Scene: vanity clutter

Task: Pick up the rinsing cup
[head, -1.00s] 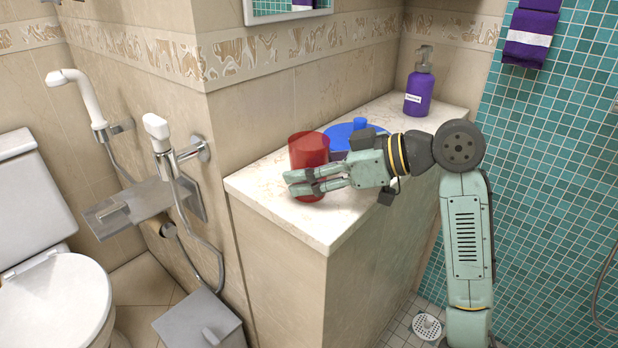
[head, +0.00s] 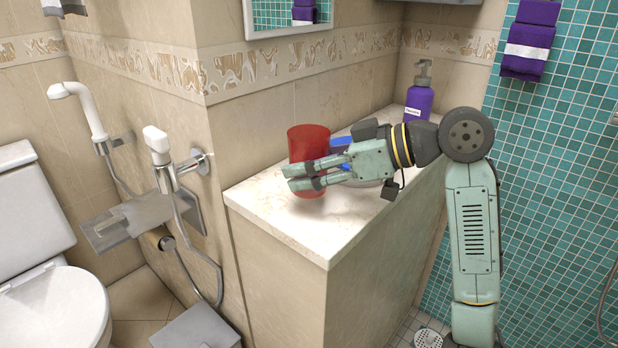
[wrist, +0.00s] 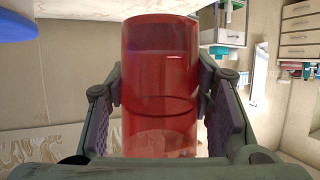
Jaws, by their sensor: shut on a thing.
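The rinsing cup (head: 308,144) is a red, see-through cylinder above the left end of the marble counter. My gripper (head: 308,176) is shut on it, with a finger on each side. In the wrist view the red cup (wrist: 160,85) stands between my two finger pads (wrist: 162,110), which touch its sides. The cup looks upright. A shadow on the counter suggests a small gap below it, though the head view does not show its base clearly.
A blue object (head: 341,143) sits behind my gripper, partly hidden by it. A purple pump bottle (head: 419,98) stands at the back right of the counter (head: 262,205). The tiled wall is close behind the cup. The counter's front left is clear.

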